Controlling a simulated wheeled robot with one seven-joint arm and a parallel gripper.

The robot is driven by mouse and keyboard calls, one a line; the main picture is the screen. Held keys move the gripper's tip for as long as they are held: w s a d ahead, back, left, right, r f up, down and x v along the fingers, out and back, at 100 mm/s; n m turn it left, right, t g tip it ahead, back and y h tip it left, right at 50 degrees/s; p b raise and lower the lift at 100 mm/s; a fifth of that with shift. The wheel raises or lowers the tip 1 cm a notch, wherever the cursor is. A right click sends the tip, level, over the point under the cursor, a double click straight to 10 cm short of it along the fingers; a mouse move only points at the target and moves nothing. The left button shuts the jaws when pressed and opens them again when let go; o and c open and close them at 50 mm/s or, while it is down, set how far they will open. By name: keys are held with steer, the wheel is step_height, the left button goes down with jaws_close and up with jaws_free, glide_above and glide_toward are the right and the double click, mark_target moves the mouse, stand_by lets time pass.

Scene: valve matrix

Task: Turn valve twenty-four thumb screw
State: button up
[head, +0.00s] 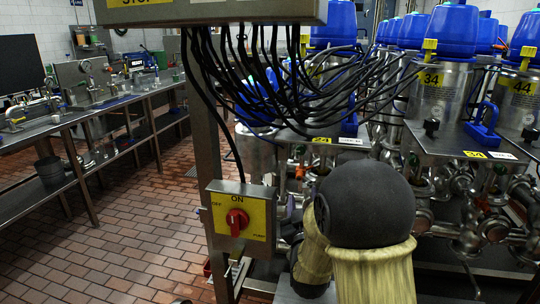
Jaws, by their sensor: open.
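A yellow label reading 24 (321,139) sits on the front edge of a steel valve housing (290,136), right of the middle of the head view. A white tag (352,142) is beside it. A blue handle (350,116) stands on the housing top. I cannot make out the thumb screw of this valve; black cables and my arm cover much of that area. My arm, with a dark round joint and pale yellow sleeves, rises in front of the piping just below the label. My gripper does not show; it may be hidden behind the arm.
A yellow switch box with a red knob (237,222) is on a steel post left of my arm. Black cables hang from a box above. Housing 34 (460,140) stands to the right, with a black knob (431,127). Tiled floor (110,230) is clear at left, beside a long steel bench (90,127).

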steer(key=s+f+m+g+y, duration=0.2)
steer(key=s+f+m+g, duration=0.1)
steer(key=s+f+g, duration=0.65)
steer(key=s+d+f+m+g, duration=0.1)
steer(key=s+f+g, duration=0.25)
steer(key=s, duration=0.35)
steer(key=s+d+f+m+g, duration=0.1)
steer(key=s+f+g, duration=0.2)
steer(key=s+g, duration=0.35)
step_height(320, 180, up, 26)
steer(key=t+p, duration=0.1)
steer(key=p, duration=2.5)
steer(key=shift+s+r+p, duration=0.25)
steer(key=shift+s+p, duration=0.15)
steer(key=shift+s, duration=0.05)
steer(key=shift+t, duration=0.25)
